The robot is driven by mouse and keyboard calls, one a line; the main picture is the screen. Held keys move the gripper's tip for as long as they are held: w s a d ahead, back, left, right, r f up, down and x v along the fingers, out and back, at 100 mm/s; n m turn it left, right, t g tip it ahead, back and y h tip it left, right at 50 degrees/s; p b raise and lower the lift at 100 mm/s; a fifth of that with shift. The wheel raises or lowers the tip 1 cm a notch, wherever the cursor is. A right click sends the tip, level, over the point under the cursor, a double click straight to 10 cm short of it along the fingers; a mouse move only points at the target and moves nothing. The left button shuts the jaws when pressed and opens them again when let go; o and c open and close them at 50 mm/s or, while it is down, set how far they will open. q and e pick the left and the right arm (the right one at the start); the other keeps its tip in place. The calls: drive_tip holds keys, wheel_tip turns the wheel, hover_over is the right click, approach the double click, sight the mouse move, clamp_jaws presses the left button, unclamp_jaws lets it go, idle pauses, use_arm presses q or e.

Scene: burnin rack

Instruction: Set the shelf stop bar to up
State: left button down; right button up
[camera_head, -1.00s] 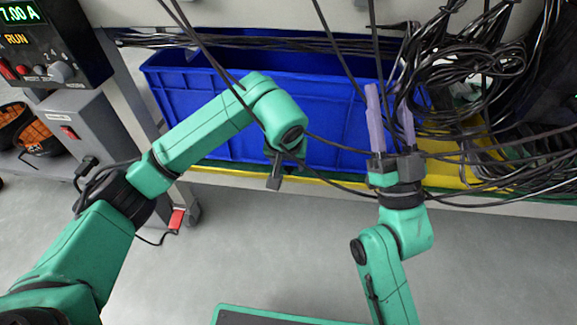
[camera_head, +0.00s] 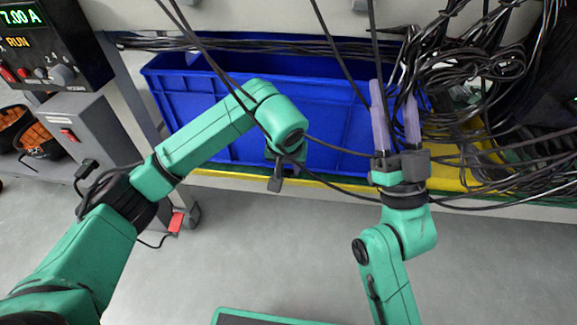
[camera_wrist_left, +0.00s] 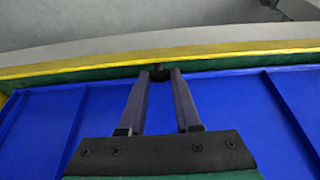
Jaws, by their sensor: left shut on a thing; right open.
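A yellow strip (camera_head: 240,176) with green beside it runs along the front edge of the shelf, below the blue bin. The yellow strip also shows in the left wrist view (camera_wrist_left: 70,66). My left gripper (camera_wrist_left: 160,76) is at this edge, its fingers closed on a small dark knob (camera_wrist_left: 160,71) at the green and yellow edge. I cannot tell whether the knob belongs to the stop bar. In the head view my left wrist hides most of the fingers. My right gripper (camera_head: 396,115) is open and empty, its pale fingers pointing up before the bin's right end.
The blue bin (camera_head: 215,110) stands on the shelf behind my left wrist. Dark cables hang across the front and bunch at the right (camera_head: 480,60). A power supply (camera_head: 50,45) and a grey box (camera_head: 85,130) stand at the left.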

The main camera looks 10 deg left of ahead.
sight(345, 187)
use_arm(q)
drive_tip(key=shift+w+g+p, duration=0.15)
drive_tip(key=shift+g+p, duration=0.25)
drive_tip(key=shift+p, duration=0.1)
drive_tip(key=shift+w+g+p, duration=0.2)
drive_tip(key=shift+g+p, duration=0.1)
drive_tip(key=shift+p, duration=0.2)
use_arm(e)
drive_tip(key=a+f+g+h, duration=0.1)
drive_tip(key=f+g, duration=0.1)
drive_tip(key=f, duration=0.5)
drive_tip(key=a+f+m+g+h, duration=0.1)
drive_tip(key=f+g, duration=0.1)
drive_tip(key=f, duration=0.6)
drive_tip(key=f+m+g+h, duration=0.1)
drive_tip(key=f+g, duration=0.2)
drive_tip(key=f, duration=0.4)
drive_tip(key=shift+w+a+f, duration=0.25)
drive_tip(key=shift+a+f, duration=0.1)
drive_tip(key=shift+a, duration=0.05)
use_arm(q)
drive_tip(key=c, duration=0.6)
unclamp_jaws()
drive_tip(key=shift+c, duration=0.2)
drive_tip(key=shift+r, duration=0.15)
